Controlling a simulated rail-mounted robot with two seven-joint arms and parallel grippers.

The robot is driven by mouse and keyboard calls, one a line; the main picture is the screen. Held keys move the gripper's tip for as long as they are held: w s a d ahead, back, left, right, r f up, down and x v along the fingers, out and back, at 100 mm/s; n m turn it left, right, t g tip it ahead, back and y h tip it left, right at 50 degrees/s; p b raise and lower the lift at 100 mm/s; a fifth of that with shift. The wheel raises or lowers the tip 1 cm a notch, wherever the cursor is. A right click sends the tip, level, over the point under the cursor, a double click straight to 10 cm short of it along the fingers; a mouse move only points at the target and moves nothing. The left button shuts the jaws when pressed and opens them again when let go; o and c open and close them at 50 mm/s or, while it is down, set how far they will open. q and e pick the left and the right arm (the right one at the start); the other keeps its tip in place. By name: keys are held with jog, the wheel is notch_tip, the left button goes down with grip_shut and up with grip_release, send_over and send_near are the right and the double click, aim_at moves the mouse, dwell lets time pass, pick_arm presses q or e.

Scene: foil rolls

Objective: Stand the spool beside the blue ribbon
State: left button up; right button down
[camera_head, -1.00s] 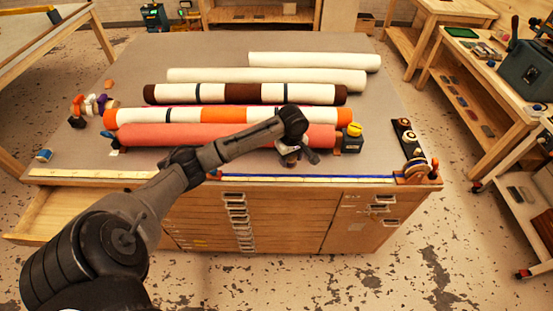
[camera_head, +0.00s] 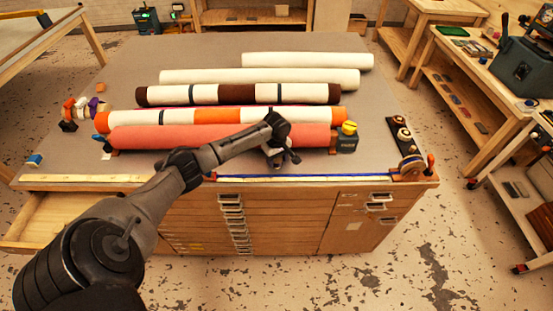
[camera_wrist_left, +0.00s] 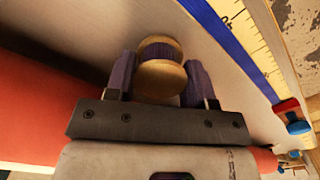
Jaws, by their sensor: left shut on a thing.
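My left gripper (camera_head: 279,157) is over the front of the table, between the coral roll and the blue ribbon (camera_head: 300,178). In the left wrist view, my left gripper (camera_wrist_left: 160,78) is shut on a spool (camera_wrist_left: 161,52) with pale wooden ends and dark purple thread, one finger on each side. The blue ribbon (camera_wrist_left: 236,45) runs along a ruler strip to the right there, apart from the spool. In the head view the spool is too small and hidden to make out. I cannot tell whether it touches the table. My right gripper is not in view.
The coral roll (camera_head: 190,136) lies close behind the gripper, with several more rolls behind. A dark block with a yellow top (camera_head: 346,138) stands right of it. A reel (camera_head: 410,167) and a red-topped peg (camera_head: 430,163) are at the front right corner. An open drawer (camera_head: 50,215) juts out front left.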

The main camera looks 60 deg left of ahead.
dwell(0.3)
pick_arm(q)
jog(key=o, duration=0.9)
jog(key=shift+f, duration=0.15)
notch_tip(320, 180, up, 12)
jog(key=p, duration=0.1)
jog(key=s+d+f+m, duration=0.55)
jog(key=d+f, duration=0.25)
jog(key=d, duration=0.3)
jog(key=s+d+f+m, duration=0.5)
jog(key=d+f+m, duration=0.2)
jog(key=d, duration=0.5)
jog(key=shift+s+d+r+m+t, duration=0.65)
jog(key=shift+s+d+m, duration=0.55)
jog(key=shift+s+d, duration=1.1)
jog(key=shift+s+d+r+m+t, duration=0.65)
jog(key=shift+s+d+m, duration=0.75)
jog(key=shift+s, duration=1.75)
jog(key=shift+s+d+r+m+t, duration=0.5)
jog(key=shift+s+d+r+m, duration=0.4)
jog(key=shift+s+d, duration=1.5)
